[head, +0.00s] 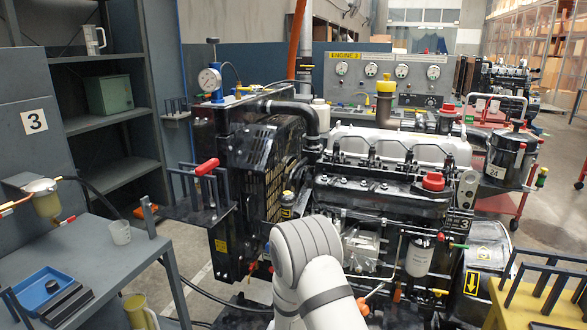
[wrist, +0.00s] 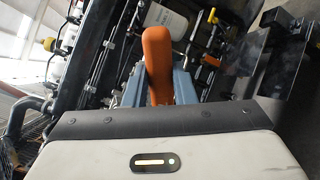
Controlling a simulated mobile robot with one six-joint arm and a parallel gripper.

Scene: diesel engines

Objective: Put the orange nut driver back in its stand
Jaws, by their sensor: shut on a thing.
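The orange nut driver (wrist: 157,62) shows in the wrist view as a thick orange handle standing between the two blue-grey fingers of my gripper (wrist: 157,88). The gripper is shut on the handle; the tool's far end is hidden. In the head view my pale arm covers the gripper and the driver. A dark rack-like stand (head: 545,272) is on the yellow bench at the right, with no tool seen in it. Another dark rack (head: 190,210) left of the engine has a red-handled tool (head: 207,167) at it. I cannot tell which is the driver's stand.
The diesel engine (head: 385,190) fills the middle, with a white filter (head: 418,255) and small orange fittings (wrist: 210,60) close by my gripper. A grey bench (head: 100,265) with a blue tray (head: 48,290) and a clear cup (head: 120,232) is at left.

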